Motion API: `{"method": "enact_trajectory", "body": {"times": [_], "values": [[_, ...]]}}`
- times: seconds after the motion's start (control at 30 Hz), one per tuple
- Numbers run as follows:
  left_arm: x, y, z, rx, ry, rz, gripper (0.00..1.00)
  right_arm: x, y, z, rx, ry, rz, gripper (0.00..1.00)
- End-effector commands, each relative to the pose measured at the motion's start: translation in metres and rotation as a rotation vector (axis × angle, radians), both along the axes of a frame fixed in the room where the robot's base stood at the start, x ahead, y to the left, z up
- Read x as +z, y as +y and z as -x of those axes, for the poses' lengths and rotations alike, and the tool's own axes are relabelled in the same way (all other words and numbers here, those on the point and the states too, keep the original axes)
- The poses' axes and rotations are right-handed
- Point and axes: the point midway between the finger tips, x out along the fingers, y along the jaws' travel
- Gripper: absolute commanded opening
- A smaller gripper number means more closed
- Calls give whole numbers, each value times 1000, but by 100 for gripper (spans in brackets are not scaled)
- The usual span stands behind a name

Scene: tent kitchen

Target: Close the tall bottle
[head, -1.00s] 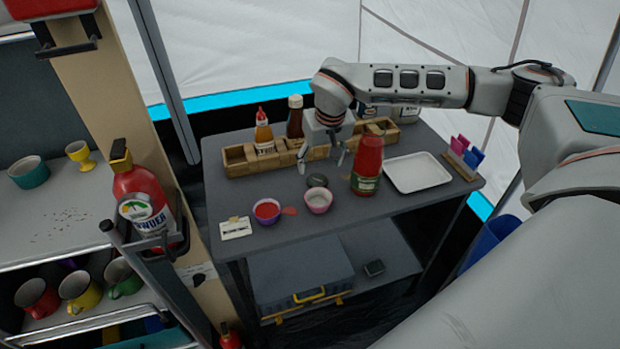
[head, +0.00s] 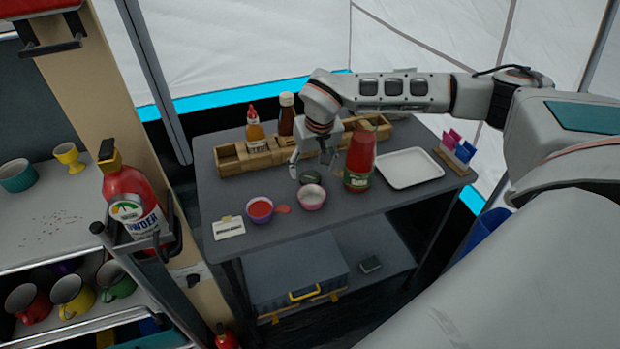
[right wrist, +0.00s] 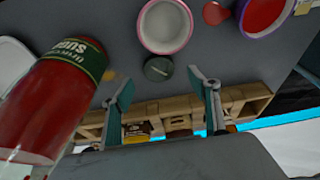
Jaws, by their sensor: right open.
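The tall bottle (head: 360,160), red with a green label, stands upright on the dark table, right of my right gripper. In the right wrist view the bottle (right wrist: 52,100) fills the left side, and its clear upper end shows no cap. A small dark round lid (right wrist: 158,68) lies flat on the table; it also shows in the head view (head: 311,178), partly hidden. My right gripper (head: 312,165) is open and empty, pointing down above the lid. In the right wrist view its fingertips (right wrist: 160,84) are spread on either side of the lid's near edge. My left gripper is not in view.
A white-and-pink bowl (head: 312,196) and a purple bowl of red sauce (head: 260,209) stand close in front. A wooden crate (head: 232,160) with bottles runs behind. A white tray (head: 410,168) lies right of the bottle.

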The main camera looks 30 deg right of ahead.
Motion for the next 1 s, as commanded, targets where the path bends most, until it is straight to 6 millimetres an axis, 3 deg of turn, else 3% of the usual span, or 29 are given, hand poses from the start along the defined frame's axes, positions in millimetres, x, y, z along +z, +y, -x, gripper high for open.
{"method": "enact_trajectory", "body": {"times": [0.3,0.63,0.67,0.77,1.0], "values": [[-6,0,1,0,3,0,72,-42,-5,-12,0,3,0,60],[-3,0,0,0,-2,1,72,-42,-5,-13,0,1,0,60],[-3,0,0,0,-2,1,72,-42,-5,-13,0,1,0,58],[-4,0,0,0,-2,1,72,-42,-5,-13,0,1,0,35],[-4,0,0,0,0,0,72,-42,-6,-12,0,1,1,30]]}}
